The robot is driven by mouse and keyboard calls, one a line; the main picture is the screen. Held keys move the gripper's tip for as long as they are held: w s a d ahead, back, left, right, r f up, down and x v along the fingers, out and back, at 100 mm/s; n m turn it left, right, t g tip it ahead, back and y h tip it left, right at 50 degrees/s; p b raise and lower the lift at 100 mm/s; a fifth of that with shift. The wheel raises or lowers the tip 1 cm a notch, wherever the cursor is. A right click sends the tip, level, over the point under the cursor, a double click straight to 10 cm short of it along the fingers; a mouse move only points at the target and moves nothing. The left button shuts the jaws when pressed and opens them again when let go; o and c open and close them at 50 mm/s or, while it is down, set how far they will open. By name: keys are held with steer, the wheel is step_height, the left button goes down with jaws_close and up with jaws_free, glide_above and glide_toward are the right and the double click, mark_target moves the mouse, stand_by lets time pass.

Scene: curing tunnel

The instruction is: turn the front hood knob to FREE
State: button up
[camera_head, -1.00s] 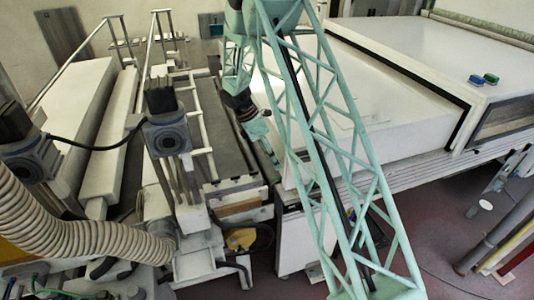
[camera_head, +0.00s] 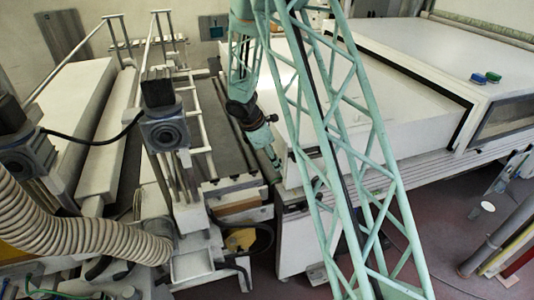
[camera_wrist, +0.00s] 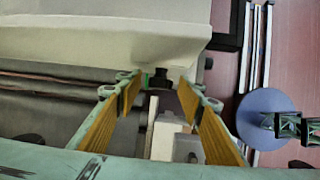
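The white hood (camera_head: 360,110) of the tunnel lies at the right in the head view; its pale front part fills the top of the wrist view (camera_wrist: 110,25). A small dark knob-like part (camera_wrist: 160,77) sits by the hood's edge in the wrist view, with a bit of green at its left. I cannot read any marking or its setting. My gripper (camera_wrist: 158,84) is open, its yellow-padded fingers on either side of that part; I cannot tell whether they touch it. In the head view my gripper (camera_head: 271,153) is beside the hood's left front edge, and the knob is hard to make out.
A conveyor bed (camera_head: 226,130) with a white rail runs left of the hood. A motor unit (camera_head: 165,130) and a ribbed hose (camera_head: 75,232) are further left. A blue disc (camera_wrist: 265,118) shows in the wrist view.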

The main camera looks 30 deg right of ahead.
steer(key=shift+s+f+t+b, duration=0.15)
steer(key=shift+t+b, duration=0.85)
steer(key=shift+b, duration=2)
steer(key=shift+s+m+t+b, duration=0.15)
steer(key=shift+m+t+b, duration=0.45)
steer(key=shift+b, duration=4)
steer(key=p+v, duration=0.2)
steer(key=v, duration=1.1)
steer(key=shift+s+a+t+h+p, duration=0.3)
steer(key=shift+s+a+p, duration=0.1)
